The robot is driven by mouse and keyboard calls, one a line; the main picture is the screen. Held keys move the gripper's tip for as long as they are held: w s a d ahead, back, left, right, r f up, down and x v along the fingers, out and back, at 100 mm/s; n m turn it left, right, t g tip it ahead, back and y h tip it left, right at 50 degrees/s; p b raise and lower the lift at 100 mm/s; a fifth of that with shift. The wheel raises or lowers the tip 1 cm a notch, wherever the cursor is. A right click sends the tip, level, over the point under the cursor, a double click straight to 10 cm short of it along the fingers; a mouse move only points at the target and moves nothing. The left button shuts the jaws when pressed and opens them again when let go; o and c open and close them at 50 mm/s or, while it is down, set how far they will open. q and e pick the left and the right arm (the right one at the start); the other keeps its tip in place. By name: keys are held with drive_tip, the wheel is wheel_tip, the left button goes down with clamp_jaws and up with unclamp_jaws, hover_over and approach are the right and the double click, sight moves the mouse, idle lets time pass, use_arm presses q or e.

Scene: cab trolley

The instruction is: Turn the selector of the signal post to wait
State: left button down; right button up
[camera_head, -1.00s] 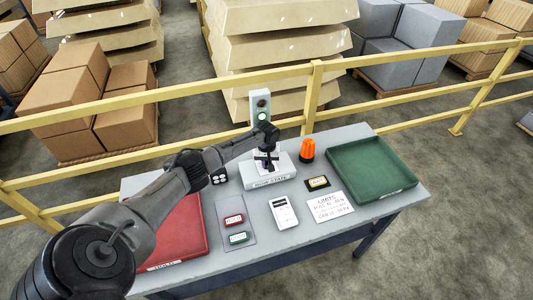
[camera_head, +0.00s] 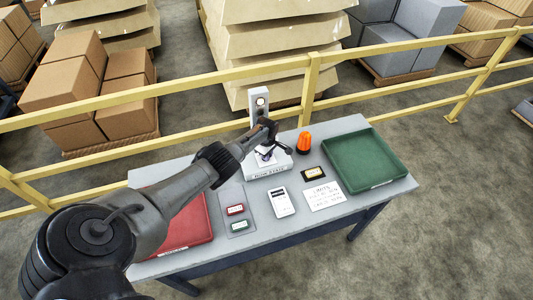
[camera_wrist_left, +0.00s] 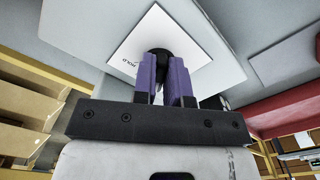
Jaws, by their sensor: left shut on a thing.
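The signal post (camera_head: 259,97) rises at the back of the table from a pale base (camera_head: 268,171) with a label on its front. A pale lamp shows near its top. My left gripper (camera_head: 267,154) is over the base and hides most of the selector. In the left wrist view the purple fingers (camera_wrist_left: 166,78) are shut on the dark selector knob (camera_wrist_left: 158,54), above a white plate (camera_wrist_left: 195,42) where the word HOLD is readable. The position the selector points to cannot be made out. My right gripper is not in view.
An orange beacon (camera_head: 304,142) stands right of the post. A green tray (camera_head: 398,181) is at right, a red tray (camera_head: 200,234) at left under my arm. Cards, a grey device (camera_head: 281,202) and a sign (camera_head: 322,196) lie in front. A yellow railing (camera_head: 180,95) runs behind.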

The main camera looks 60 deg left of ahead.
use_arm(q)
drive_tip(key=shift+n, duration=1.2)
drive_tip(key=c, duration=1.2)
unclamp_jaws()
drive_tip(key=shift+o, duration=0.2)
drive_tip(key=shift+r, duration=0.15)
wheel_tip(320, 180, up, 14)
drive_tip(key=p, duration=0.9)
drive_tip(key=shift+f, duration=0.2)
